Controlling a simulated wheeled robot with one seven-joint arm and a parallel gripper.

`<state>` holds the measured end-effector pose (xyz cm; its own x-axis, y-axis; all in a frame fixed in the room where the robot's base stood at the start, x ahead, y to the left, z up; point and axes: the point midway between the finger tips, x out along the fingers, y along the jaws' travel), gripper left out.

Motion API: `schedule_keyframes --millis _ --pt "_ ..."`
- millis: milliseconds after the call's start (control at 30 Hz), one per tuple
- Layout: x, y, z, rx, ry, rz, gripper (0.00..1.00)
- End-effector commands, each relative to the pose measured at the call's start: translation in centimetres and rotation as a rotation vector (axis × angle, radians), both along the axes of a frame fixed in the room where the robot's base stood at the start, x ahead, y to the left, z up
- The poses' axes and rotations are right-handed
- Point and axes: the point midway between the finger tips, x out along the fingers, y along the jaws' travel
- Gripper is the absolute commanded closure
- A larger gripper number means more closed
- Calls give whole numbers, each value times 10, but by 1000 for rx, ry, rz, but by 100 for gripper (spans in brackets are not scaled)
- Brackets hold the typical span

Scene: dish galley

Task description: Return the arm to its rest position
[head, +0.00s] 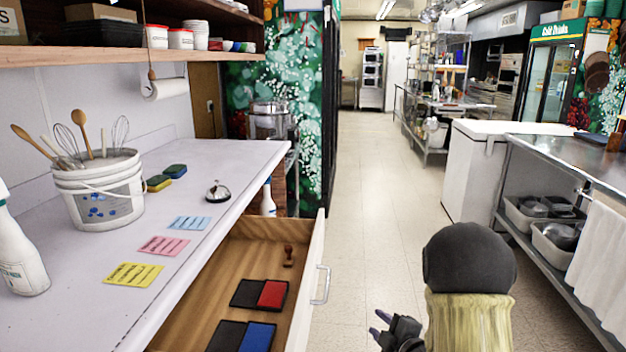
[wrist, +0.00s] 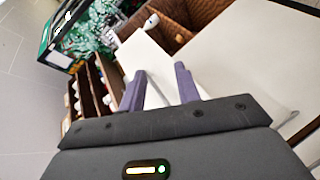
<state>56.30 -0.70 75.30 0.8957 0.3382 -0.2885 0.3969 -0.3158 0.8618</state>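My gripper (head: 378,324) is low at the bottom of the head view, over the aisle floor, to the right of the open drawer. My dark arm link stands beside it on the right. In the wrist view, the two purple fingers of my gripper (wrist: 160,72) are spread apart with nothing held between them.
The open drawer (head: 318,280) juts into the aisle and holds ink pads and a stamp. The counter (head: 220,160) at left carries a utensil bucket (head: 97,192), a bell and notes. A steel table (head: 570,160) stands at right. The aisle floor (head: 370,170) ahead is clear.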

Motion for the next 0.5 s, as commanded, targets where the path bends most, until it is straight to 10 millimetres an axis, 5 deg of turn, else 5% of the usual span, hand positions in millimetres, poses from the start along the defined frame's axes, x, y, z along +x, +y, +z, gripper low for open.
schedule_keyframes --millis 267,500 --pt "-25 -17 1 148 319 -300 67" --pt "-73 -23 1 317 588 -589 67"
